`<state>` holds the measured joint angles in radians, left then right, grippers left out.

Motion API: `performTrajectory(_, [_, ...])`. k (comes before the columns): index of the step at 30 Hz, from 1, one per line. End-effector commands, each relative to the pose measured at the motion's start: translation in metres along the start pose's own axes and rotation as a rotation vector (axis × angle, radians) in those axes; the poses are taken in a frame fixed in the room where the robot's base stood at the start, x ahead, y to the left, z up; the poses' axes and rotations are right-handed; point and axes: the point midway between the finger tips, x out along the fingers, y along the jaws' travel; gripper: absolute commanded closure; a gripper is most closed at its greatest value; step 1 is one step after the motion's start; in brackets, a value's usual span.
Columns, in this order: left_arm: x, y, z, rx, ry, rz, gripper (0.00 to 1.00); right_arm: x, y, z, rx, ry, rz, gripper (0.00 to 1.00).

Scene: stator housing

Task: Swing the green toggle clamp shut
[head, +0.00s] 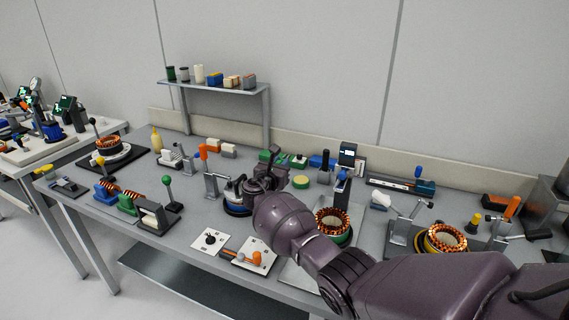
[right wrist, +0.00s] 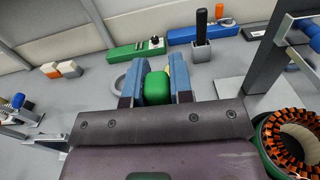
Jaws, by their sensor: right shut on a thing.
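My right gripper (head: 265,172) is over the middle of the bench in the head view, and my arm hides part of what lies under it. In the right wrist view its two blue fingers (right wrist: 156,88) are shut on a green block-like piece (right wrist: 157,88), which looks like the green clamp handle. The rest of that clamp is hidden by the gripper, so I cannot tell its angle. My left gripper is not in view.
An orange-handled clamp (head: 211,183) stands left of my gripper. A copper-wound stator (head: 333,222) is right of it, near a blue-handled clamp (head: 340,186); the stator also shows in the wrist view (right wrist: 290,150). A small shelf (head: 215,88) rises behind.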

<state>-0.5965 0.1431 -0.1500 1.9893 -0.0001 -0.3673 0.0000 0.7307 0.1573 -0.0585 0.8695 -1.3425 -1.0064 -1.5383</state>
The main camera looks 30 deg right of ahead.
Motion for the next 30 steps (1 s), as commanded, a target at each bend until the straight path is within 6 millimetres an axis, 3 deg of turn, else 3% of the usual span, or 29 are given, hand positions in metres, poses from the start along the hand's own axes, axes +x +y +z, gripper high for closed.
performTrajectory(18, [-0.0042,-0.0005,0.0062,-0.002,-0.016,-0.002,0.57,0.0003,0.0035,-0.0007,-0.051,0.0,0.0,1.0])
performTrajectory(19, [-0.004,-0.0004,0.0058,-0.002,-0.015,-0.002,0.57,0.0003,0.0035,-0.0007,-0.051,0.0,0.0,0.77])
performTrajectory(24, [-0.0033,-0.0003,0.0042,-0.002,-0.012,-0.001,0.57,0.0002,0.0037,-0.0005,-0.048,0.0,0.0,0.53])
performTrajectory(30, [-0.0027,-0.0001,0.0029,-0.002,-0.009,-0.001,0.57,0.0,0.0038,-0.0004,-0.046,0.0,0.0,0.53])
